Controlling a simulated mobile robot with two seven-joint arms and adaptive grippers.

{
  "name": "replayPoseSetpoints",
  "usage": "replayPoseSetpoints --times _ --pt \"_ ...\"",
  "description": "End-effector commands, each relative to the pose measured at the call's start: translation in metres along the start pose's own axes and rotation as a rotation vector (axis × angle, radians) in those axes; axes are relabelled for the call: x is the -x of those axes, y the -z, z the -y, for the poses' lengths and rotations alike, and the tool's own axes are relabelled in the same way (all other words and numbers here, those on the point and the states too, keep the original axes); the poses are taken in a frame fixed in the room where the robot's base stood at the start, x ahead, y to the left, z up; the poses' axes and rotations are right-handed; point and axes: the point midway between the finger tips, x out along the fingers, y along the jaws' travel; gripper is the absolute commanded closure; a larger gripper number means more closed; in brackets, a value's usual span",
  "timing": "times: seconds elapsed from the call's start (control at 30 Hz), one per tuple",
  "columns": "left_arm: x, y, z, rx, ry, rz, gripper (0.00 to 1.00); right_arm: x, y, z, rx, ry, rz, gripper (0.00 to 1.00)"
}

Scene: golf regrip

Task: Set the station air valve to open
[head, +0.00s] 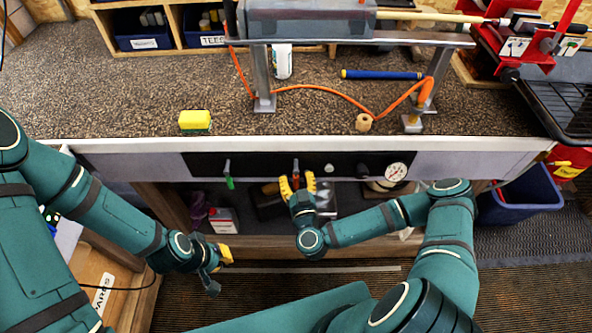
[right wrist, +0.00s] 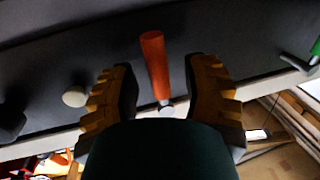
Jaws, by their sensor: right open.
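A black panel (head: 262,167) under the bench's front edge carries the valve levers. A red-orange lever (head: 296,168) is near its middle; no label is readable. In the right wrist view the orange lever (right wrist: 153,62) lies between the two yellow fingers of my right gripper (right wrist: 165,90), with gaps on both sides. My right gripper (head: 298,183) is open just in front of and below that lever. A green-handled lever (head: 229,178) hangs down farther left; its green end shows in the right wrist view (right wrist: 316,48). My left gripper (head: 220,268) is low at the left, away from the panel; its opening is unclear.
The panel also has a pale knob (head: 329,168), a dark knob (head: 362,170) and a round gauge (head: 396,172). The bench top (head: 150,100) overhangs it, with a yellow sponge (head: 195,119) and an orange hose (head: 318,90). A blue bin (head: 520,196) stands at the right.

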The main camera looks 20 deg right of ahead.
Motion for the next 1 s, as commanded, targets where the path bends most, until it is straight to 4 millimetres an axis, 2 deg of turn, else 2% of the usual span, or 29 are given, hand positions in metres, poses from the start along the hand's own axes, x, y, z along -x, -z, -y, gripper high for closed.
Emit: replayPoseSetpoints --times 0.43,0.57,1.0 --pt "-0.0003 -0.0005 0.0002 0.0 0.0 0.001 1.0 0.002 0.0002 0.0011 0.0 -0.002 0.0 0.54" --pt "-0.0003 -0.0004 0.0002 0.0 0.0 0.001 1.0 0.0019 0.0002 0.0011 0.0 -0.002 0.0 1.0" --pt "-0.0013 -0.0006 0.0005 0.0 0.0 0.001 1.0 0.001 0.0001 -0.0056 -0.014 -0.004 -0.004 1.0"
